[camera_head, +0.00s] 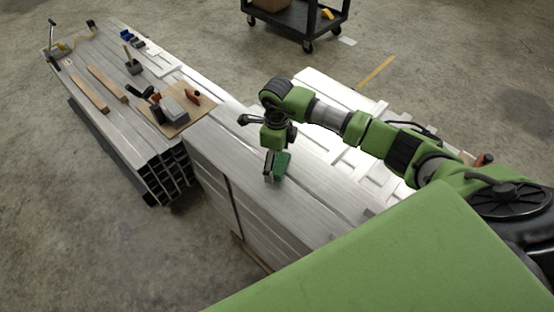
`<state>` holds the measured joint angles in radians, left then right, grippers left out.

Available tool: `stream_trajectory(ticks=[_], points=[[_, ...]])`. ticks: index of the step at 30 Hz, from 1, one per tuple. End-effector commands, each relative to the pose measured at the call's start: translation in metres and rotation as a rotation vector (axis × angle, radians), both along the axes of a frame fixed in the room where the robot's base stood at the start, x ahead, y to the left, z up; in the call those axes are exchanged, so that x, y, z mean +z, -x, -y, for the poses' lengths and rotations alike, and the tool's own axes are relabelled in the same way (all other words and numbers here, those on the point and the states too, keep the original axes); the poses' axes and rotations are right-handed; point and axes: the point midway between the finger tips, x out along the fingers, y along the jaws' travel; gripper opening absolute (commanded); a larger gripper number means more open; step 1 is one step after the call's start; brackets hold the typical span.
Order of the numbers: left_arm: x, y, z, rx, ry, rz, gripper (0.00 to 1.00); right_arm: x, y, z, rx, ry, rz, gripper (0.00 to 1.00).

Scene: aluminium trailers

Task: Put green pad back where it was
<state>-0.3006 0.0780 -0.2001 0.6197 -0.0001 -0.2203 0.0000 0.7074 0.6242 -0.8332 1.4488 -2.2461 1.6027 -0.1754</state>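The green pad (283,163) is a small dark green block at the fingers of my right gripper (272,168), over the near stack of aluminium profiles (245,160). My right gripper points down and its fingers appear shut on the pad. I cannot tell whether the pad touches the metal top or hangs just above it. My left gripper is not in view.
A farther bundle of profiles (100,50) carries wooden strips (107,83), a hammer (132,62) and a board (187,112) with tools. A dark cart (300,22) stands at the back. Concrete floor is clear at left.

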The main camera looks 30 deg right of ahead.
Motion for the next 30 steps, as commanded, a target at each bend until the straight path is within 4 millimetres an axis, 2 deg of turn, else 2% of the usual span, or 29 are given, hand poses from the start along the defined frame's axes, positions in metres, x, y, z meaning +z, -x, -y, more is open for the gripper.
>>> stream_trajectory(ticks=[5,9,11,21,25,30], points=[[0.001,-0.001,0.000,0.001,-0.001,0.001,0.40,0.001,0.000,0.000,0.000,0.000,0.000,0.85],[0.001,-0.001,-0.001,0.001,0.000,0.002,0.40,0.010,-0.001,0.000,0.001,0.000,0.003,0.85],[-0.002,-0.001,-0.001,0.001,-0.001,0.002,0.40,0.019,-0.002,0.000,0.001,0.001,0.006,0.85],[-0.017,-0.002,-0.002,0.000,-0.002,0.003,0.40,0.091,-0.002,0.000,0.000,0.000,0.006,0.85],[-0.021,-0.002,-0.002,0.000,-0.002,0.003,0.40,0.110,-0.001,0.000,0.000,-0.001,0.004,0.85],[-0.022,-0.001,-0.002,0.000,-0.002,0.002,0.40,0.122,0.000,0.000,-0.001,0.001,0.001,0.85]])
